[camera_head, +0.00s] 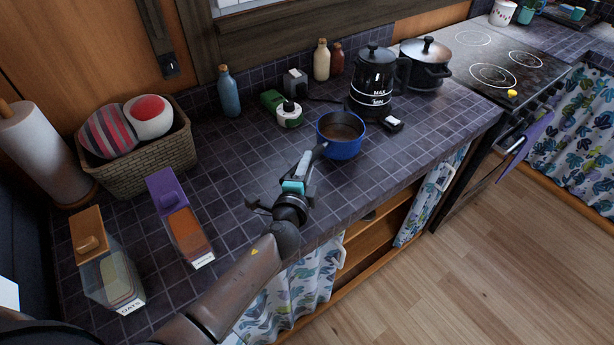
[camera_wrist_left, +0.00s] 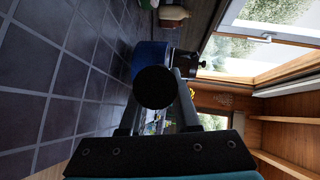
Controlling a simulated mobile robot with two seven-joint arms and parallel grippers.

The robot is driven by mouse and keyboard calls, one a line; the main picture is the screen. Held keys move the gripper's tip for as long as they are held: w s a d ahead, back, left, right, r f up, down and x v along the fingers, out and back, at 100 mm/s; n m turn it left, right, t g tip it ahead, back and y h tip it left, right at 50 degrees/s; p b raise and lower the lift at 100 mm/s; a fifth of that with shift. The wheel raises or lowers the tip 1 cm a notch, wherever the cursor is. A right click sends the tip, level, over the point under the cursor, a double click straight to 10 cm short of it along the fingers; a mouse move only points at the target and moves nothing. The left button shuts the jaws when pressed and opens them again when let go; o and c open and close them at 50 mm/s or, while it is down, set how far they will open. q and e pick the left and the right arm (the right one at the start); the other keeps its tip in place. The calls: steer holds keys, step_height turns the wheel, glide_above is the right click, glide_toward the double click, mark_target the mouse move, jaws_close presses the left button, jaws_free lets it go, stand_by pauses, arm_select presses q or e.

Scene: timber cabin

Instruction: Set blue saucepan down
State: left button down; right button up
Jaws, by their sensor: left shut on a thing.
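The blue saucepan (camera_head: 343,150) is upright at the middle of the dark tiled counter (camera_head: 255,175), its inside brownish. My left gripper (camera_head: 314,158) is shut on its handle, which points toward me. In the left wrist view, the round dark handle end (camera_wrist_left: 155,87) sits between the two fingers (camera_wrist_left: 158,105), with the blue pan body (camera_wrist_left: 148,58) behind it. The pan's base looks on or very close to the tiles; I cannot tell if it touches. My right gripper is not in view.
A black kettle (camera_head: 374,78) stands behind the pan, with a black pot (camera_head: 425,68) beyond it. A green-and-white item (camera_head: 289,115) and a blue bottle (camera_head: 229,92) stand at the back. A purple-lidded container (camera_head: 180,218) is left. Bare tiles lie left of the pan.

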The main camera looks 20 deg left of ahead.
arm_select(q)
steer(key=shift+w+f+b, duration=0.1)
steer(key=shift+f+b, duration=0.35)
steer(key=shift+f, duration=0.55)
steer(key=shift+f, duration=0.15)
steer(key=c, duration=0.6)
jaws_free()
steer(key=shift+f, duration=0.1)
steer(key=shift+c, duration=0.2)
steer(key=shift+r, duration=0.2)
steer(key=s+r, duration=0.2)
steer(key=s, duration=1)
steer(key=shift+d, duration=0.45)
